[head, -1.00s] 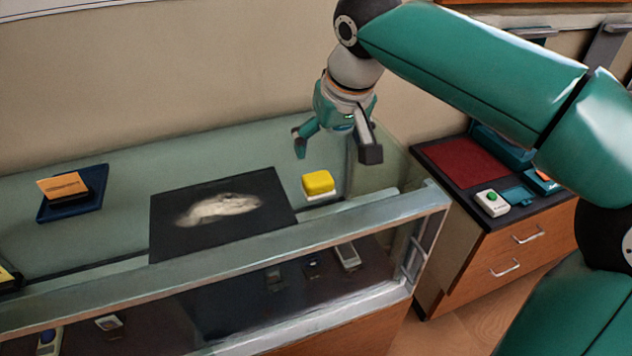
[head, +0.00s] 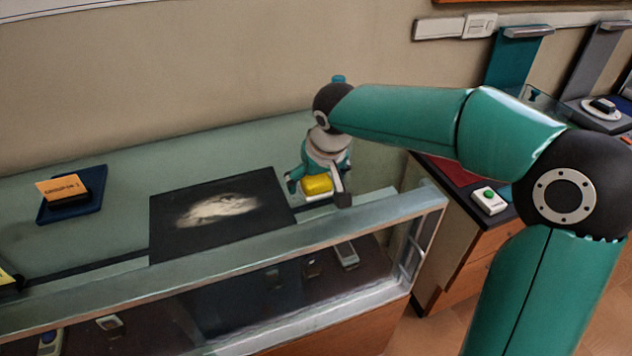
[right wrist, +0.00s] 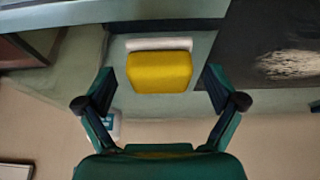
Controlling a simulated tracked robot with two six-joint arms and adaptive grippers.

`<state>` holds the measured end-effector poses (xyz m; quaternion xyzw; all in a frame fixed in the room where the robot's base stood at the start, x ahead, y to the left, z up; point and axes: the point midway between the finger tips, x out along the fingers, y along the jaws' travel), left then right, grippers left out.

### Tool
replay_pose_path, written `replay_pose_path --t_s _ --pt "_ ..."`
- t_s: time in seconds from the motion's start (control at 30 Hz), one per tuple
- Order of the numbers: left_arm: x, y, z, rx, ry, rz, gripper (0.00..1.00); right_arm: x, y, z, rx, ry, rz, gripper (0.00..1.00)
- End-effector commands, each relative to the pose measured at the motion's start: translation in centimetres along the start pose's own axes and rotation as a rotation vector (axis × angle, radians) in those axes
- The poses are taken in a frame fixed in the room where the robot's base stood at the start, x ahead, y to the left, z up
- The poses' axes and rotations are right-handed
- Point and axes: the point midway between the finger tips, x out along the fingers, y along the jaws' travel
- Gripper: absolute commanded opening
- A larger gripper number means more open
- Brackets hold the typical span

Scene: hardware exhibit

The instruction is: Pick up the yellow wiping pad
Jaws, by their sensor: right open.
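The yellow wiping pad (head: 317,184) sits on a small white base on the glass counter top, right of the black mat. My right gripper (head: 318,193) is lowered over it, with a finger on either side of the pad. In the right wrist view the pad (right wrist: 159,71) lies between and ahead of the open fingers (right wrist: 160,103), with a gap on both sides. The white base (right wrist: 158,44) shows along its far edge. My left gripper is not in view.
A black mat (head: 167,237) with a pale smear lies left of the pad. A blue tray (head: 94,204) with an orange-labelled block stands further left. The counter's raised front rail (head: 227,260) runs close in front. A wooden cabinet (head: 462,275) stands at right.

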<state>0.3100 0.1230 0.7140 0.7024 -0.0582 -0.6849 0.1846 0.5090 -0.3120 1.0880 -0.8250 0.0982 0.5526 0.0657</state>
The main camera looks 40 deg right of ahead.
Motion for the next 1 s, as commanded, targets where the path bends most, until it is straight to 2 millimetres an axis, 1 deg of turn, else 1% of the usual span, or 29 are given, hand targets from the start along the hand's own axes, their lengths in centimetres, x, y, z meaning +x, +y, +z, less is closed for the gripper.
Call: replay_pose_path --t_s 0.07,0.23,0.27,0.5,0.6,0.87,1.0 --pt "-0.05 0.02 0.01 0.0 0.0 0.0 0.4 0.3 -0.01 -0.01 0.0 0.001 -0.001 0.94" --pt "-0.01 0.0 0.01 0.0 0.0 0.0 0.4 0.31 -0.01 -0.01 0.0 0.001 -0.001 0.94" --pt "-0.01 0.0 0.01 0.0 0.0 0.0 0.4 0.31 -0.01 -0.01 0.0 0.001 -0.001 0.92" --pt "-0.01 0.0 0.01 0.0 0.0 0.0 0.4 0.28 -0.01 -0.01 0.001 0.001 -0.001 0.52" --pt "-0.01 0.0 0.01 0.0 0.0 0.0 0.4 0.27 -0.01 -0.01 0.001 0.001 -0.001 0.37" --pt "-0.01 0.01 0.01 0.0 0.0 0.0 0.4 0.21 -0.02 -0.05 0.0 0.002 -0.001 0.37" --pt "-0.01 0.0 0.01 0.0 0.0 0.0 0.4 -0.21 -0.02 -0.24 0.0 0.002 0.0 0.37"
